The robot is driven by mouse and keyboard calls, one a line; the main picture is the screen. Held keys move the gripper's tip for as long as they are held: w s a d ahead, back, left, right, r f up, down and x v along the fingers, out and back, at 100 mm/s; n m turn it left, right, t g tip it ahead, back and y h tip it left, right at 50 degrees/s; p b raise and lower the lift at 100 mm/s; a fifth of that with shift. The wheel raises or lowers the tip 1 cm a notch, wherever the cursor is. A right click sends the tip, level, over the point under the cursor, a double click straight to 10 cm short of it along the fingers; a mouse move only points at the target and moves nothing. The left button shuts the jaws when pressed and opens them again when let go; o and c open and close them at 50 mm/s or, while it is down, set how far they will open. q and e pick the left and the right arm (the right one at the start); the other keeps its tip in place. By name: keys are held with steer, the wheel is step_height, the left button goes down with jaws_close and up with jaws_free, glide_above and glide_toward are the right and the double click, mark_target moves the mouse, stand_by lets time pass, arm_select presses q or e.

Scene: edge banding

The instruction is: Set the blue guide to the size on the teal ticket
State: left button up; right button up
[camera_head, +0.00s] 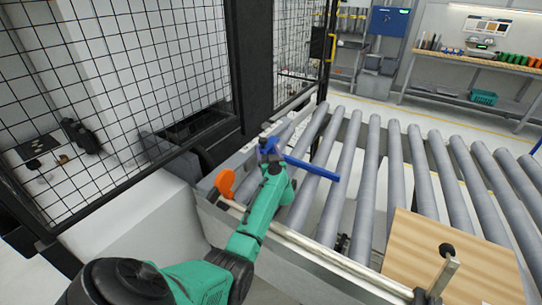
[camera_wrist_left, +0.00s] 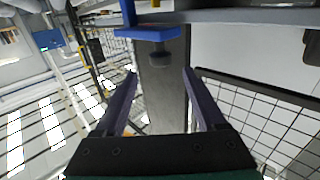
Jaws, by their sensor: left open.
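The blue guide (camera_head: 315,168) is a long blue bar lying across the rollers at the left end of the conveyor. In the left wrist view a blue piece (camera_wrist_left: 150,32) with a dark round knob (camera_wrist_left: 160,52) beneath it shows at the top. My left gripper (camera_head: 269,158) is at the guide's left end. In the left wrist view the left gripper (camera_wrist_left: 160,74) has its fingers apart, with the knob just beyond and between the tips, and nothing is held. I cannot make out a teal ticket or a readable size. My right gripper does not show.
An orange part (camera_head: 225,183) stands on the near rail left of my arm. A wooden panel (camera_head: 465,275) lies on the rollers at the right. A mesh fence (camera_head: 130,70) borders the left. A workbench (camera_head: 480,62) stands at the back right.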

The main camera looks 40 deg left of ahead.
arm_select(q)
steer(key=v, duration=0.9)
steer(key=shift+p, duration=0.35)
